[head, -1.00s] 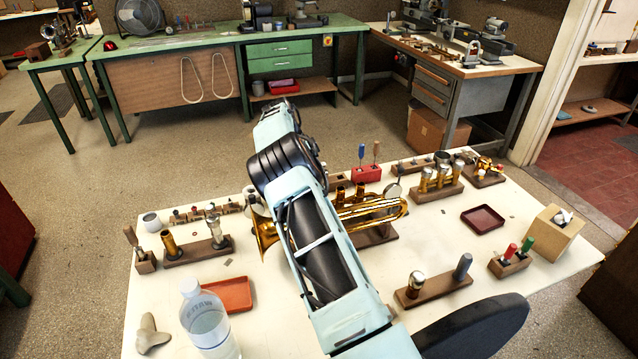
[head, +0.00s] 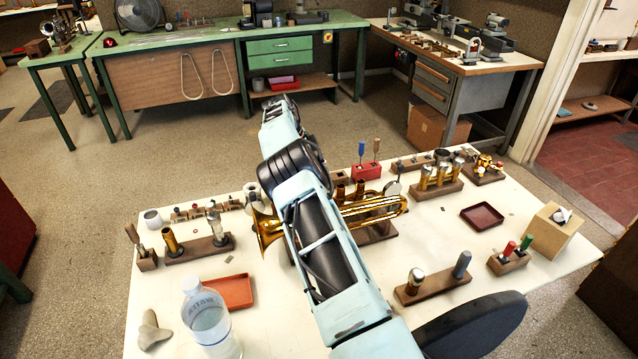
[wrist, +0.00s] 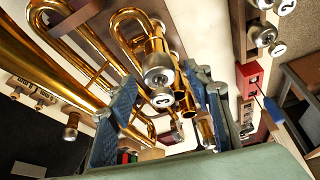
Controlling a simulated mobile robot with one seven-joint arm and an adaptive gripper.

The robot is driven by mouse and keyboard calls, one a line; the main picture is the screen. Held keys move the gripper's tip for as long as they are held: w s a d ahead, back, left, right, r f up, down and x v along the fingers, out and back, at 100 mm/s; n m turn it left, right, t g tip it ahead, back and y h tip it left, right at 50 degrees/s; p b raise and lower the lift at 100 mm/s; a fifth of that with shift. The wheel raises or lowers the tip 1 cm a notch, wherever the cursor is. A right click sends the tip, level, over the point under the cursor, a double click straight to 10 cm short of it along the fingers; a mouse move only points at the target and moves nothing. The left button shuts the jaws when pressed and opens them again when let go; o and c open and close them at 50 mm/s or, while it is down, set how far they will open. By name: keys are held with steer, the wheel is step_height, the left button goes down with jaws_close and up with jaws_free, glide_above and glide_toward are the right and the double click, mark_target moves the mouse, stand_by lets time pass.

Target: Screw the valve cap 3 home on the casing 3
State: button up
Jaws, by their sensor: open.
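The brass horn (head: 375,207) lies across a wooden stand on the white table, with my arm crossing in front of it. Two upright brass casings (head: 359,190) show just right of my arm. In the wrist view, the horn's brass tubes (wrist: 85,50) fill the left and middle. A silver cap with a dark number (wrist: 162,98) lies between my fingers in the picture; I cannot tell the number or how far the cap is seated. Another silver knob (wrist: 158,72) shows just above it. My gripper (wrist: 158,108) is open, its blue pads on either side; contact is not clear.
A wooden block with numbered silver caps (wrist: 267,36) and a red tool holder (wrist: 249,80) stand right of my gripper. A water bottle (head: 207,325), an orange tray (head: 232,292) and a dark red tray (head: 482,216) are on the table. The right front has some clear room.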

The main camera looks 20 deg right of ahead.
steer(key=shift+o, duration=0.2)
steer(key=v, duration=0.7)
steer(key=s+d+r+n+t+y+b, duration=0.1)
steer(key=s+d+r+n+t, duration=0.1)
steer(key=d+n, duration=0.3)
steer(key=s+a+r+n+t+b, duration=0.1)
steer(key=s+a+n+t, duration=0.1)
steer(key=a+n, duration=0.4)
steer(key=shift+n+y, duration=0.4)
steer(key=shift+n, duration=0.1)
steer(key=x, duration=0.7)
steer(key=d+p+x, duration=0.1)
steer(key=x, duration=0.2)
steer(key=shift+w+d, duration=0.1)
steer(key=shift+w, duration=0.1)
steer(key=shift+c, duration=0.4)
jaws_close()
steer(key=shift+f, duration=0.1)
steer(key=shift+b, duration=0.3)
